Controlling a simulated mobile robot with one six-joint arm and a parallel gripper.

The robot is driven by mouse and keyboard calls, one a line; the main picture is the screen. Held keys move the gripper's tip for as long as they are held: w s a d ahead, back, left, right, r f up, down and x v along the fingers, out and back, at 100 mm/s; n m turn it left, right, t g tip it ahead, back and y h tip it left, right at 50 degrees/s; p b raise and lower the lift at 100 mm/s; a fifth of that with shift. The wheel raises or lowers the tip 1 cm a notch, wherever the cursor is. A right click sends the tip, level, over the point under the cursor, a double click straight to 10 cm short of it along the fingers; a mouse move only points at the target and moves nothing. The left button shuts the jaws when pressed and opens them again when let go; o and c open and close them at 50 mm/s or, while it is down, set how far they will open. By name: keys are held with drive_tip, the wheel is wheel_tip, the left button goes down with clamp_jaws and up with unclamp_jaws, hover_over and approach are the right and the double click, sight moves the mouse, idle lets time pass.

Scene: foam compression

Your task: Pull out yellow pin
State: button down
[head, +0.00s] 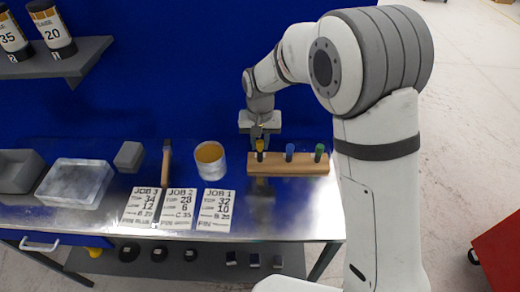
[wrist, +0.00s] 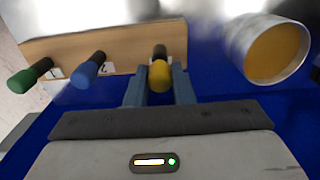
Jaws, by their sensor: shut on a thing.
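The yellow pin (head: 260,146) stands at the left end of a wooden block (head: 262,168) on the metal bench. In the wrist view the yellow pin's head (wrist: 160,75) sits between the fingers of my gripper (wrist: 160,86), with its dark shaft towards the block (wrist: 120,47). My gripper is above the block in the head view (head: 260,136) and is shut on the yellow pin. A blue pin (head: 290,152) and a green pin (head: 319,152) stand in the same block to the right. I cannot tell how deep the yellow pin sits.
A metal cup with an amber top (head: 211,160) stands left of the block. A brush-like tool (head: 167,163), a grey block (head: 129,156), a pale tray (head: 75,184) and several job cards (head: 216,211) lie further left and in front. A blue wall (head: 180,80) stands behind.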

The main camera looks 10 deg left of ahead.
sight(260, 142)
drive_tip(key=shift+r+p, duration=0.6)
drive_tip(key=shift+r, duration=0.5)
drive_tip(key=shift+r+p, duration=1.55)
drive_tip(key=shift+r, duration=0.85)
drive_tip(key=shift+s+f, duration=0.1)
